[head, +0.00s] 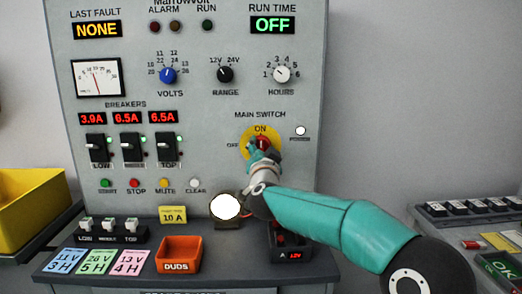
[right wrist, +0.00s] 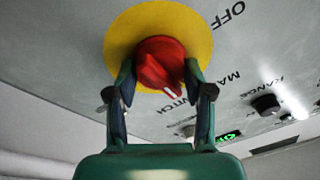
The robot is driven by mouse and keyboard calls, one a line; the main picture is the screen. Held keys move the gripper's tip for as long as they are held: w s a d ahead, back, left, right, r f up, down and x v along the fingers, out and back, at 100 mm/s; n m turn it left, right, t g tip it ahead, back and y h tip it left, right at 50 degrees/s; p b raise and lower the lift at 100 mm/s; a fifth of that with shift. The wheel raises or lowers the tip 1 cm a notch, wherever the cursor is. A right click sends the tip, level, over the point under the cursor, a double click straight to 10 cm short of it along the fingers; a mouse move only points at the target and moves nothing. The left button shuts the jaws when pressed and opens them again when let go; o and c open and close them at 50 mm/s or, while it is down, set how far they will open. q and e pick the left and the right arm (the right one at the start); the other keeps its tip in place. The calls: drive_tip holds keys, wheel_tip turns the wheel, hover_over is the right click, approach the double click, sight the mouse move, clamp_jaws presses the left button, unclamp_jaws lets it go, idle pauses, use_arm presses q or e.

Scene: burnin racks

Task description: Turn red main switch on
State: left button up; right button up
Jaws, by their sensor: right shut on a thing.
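The red main switch (head: 263,142) is a knob on a yellow disc (head: 245,138) on the panel, with ON above it and OFF at its left. My right gripper (head: 257,149) reaches it from below and partly covers it. In the right wrist view, the fingers (right wrist: 160,78) are shut on the sides of the red knob (right wrist: 160,58). The knob's white mark points toward the MAIN SWITCH lettering side in that view. The RUN TIME display (head: 273,25) reads OFF. My left gripper is not in view.
Three breakers (head: 132,147) and three knobs sit left of and above the switch. On the ledge are coloured cards, an orange DUDS bin (head: 179,254) and a small black unit (head: 291,246). A yellow bin (head: 28,208) stands at the left, another device (head: 480,208) at the right.

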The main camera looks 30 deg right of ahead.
drive_tip(key=o, duration=1.2)
drive_tip(key=shift+w+f, duration=0.1)
drive_tip(key=shift+f, duration=0.15)
drive_tip(key=shift+c, duration=0.2)
drive_tip(key=shift+r, duration=0.1)
drive_tip(key=v, duration=1.2)
